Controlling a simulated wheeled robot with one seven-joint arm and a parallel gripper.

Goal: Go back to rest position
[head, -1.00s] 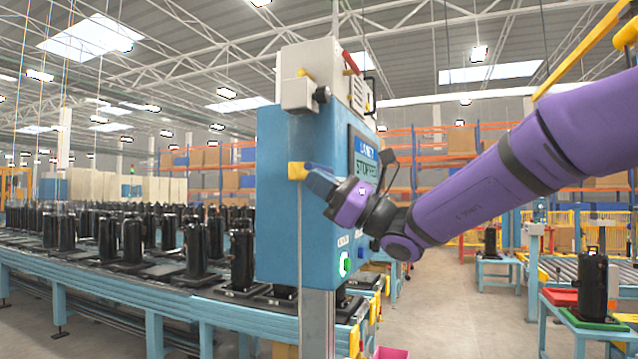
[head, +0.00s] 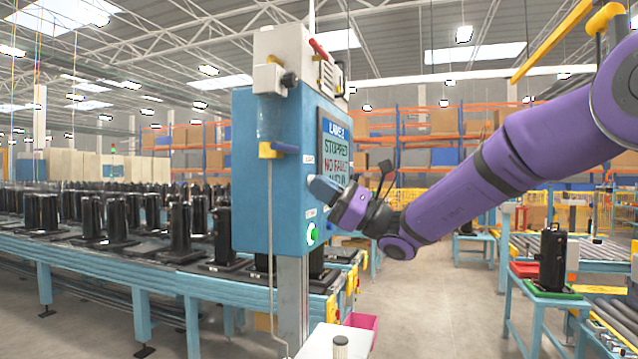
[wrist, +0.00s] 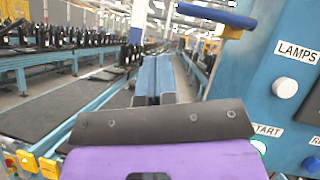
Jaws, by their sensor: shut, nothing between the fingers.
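My gripper (head: 318,188) is in front of the blue control cabinet (head: 255,195) in the head view, just below its screen (head: 336,155). In the wrist view its two blue-grey fingers (wrist: 154,78) lie together with nothing between them, and the cabinet face (wrist: 275,70) stands to their right, apart from them. The screen reads STOPPED and NO FAULT; its lowest line is partly hidden by my gripper. A green button (head: 312,233) glows below. My purple arm reaches in from the right.
A yellow holder with a blue lever (head: 278,149) sticks out of the cabinet's side. The conveyor (head: 105,270) with several black compressors runs behind on the left. A pink bin (head: 360,322) is below the cabinet. Open floor lies to the right, before a table (head: 545,295) with a compressor.

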